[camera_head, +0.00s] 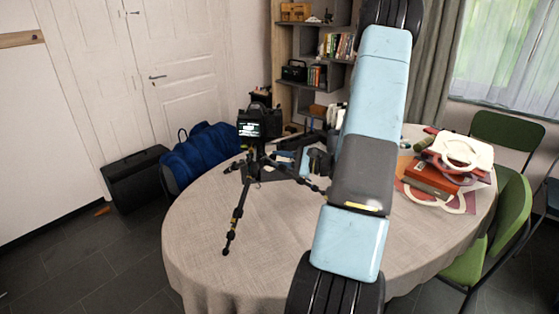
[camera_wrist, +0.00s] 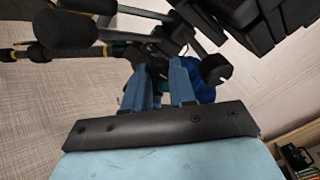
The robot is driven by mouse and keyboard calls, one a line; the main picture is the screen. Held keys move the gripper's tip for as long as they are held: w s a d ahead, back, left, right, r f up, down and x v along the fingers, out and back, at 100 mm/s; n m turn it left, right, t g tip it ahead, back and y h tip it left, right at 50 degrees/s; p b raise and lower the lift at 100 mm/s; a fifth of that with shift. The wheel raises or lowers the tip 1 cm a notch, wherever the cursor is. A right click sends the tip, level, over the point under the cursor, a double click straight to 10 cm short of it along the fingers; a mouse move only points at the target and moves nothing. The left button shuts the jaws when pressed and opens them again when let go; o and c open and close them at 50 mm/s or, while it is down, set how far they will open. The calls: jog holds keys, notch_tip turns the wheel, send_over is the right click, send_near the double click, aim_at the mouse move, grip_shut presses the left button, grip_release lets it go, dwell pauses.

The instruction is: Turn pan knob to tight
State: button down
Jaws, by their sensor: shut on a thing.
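A black camera (camera_head: 259,122) with a lit screen stands on a black tripod (camera_head: 239,210) on the round table (camera_head: 215,270). My gripper (camera_head: 304,160) is right of the tripod head in the head view, partly hidden by my arm. In the wrist view my gripper's blue fingers (camera_wrist: 160,78) are closed around a dark part (camera_wrist: 157,67) below the camera, apparently the pan knob. Its shape and any marking are mostly hidden between the fingers. A rounded black tripod part (camera_wrist: 216,68) shows just right of the fingers.
Tripod legs (camera_wrist: 75,50) run close to the fingers. A pile of books and a white object (camera_head: 465,150) lie at the table's right. A blue bag (camera_head: 205,153) and green chairs (camera_head: 510,215) stand around the table. The table's front left is clear.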

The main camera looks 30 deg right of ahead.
jog(key=shift+m, duration=4.4)
jog(key=c, duration=1.2)
grip_release()
